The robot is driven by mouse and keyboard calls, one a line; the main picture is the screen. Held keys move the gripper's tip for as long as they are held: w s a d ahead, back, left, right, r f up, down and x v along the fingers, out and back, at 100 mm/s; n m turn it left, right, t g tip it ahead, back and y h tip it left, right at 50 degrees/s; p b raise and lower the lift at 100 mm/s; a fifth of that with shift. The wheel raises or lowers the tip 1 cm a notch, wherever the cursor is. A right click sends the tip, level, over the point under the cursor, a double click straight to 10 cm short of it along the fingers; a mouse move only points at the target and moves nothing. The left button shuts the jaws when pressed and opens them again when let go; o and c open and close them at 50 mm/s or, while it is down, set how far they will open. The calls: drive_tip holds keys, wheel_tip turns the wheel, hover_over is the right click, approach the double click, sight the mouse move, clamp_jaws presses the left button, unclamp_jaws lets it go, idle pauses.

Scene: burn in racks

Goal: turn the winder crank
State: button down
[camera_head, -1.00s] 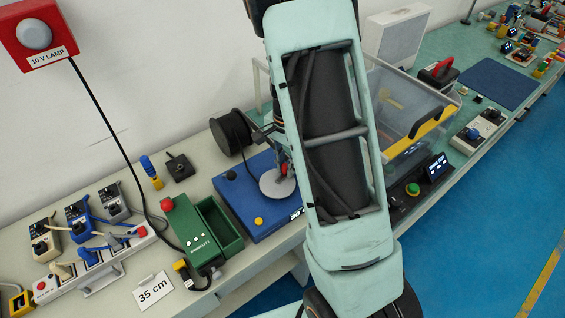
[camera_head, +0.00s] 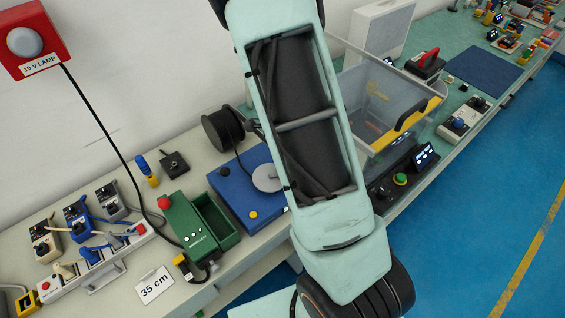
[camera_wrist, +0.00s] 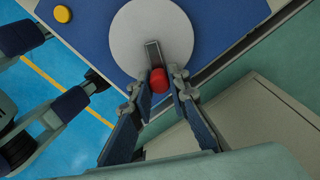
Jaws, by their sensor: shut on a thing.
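The winder is a blue box (camera_head: 233,197) on the bench with a pale grey disc (camera_head: 267,178), partly covered by my arm in the head view. In the wrist view the disc (camera_wrist: 151,40) lies flat on the blue top. A short grey crank arm (camera_wrist: 153,55) runs from near its middle to a red knob (camera_wrist: 158,77) at its lower edge. My gripper (camera_wrist: 157,84) has its two fingers on either side of the red knob and is shut on it. In the head view the knob and the fingers are hidden behind my arm.
A black cable spool (camera_head: 222,128) stands behind the winder. A green box (camera_head: 186,222) with an open compartment is left of it. A clear bin (camera_head: 385,100) and a dark panel with a green button (camera_head: 400,179) are to the right.

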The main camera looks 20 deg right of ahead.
drive_tip(key=shift+m, duration=0.3)
drive_tip(key=c, duration=1.8)
unclamp_jaws()
drive_tip(key=shift+c, duration=0.2)
drive_tip(key=shift+r, duration=0.1)
wheel_tip(320, 180, up, 12)
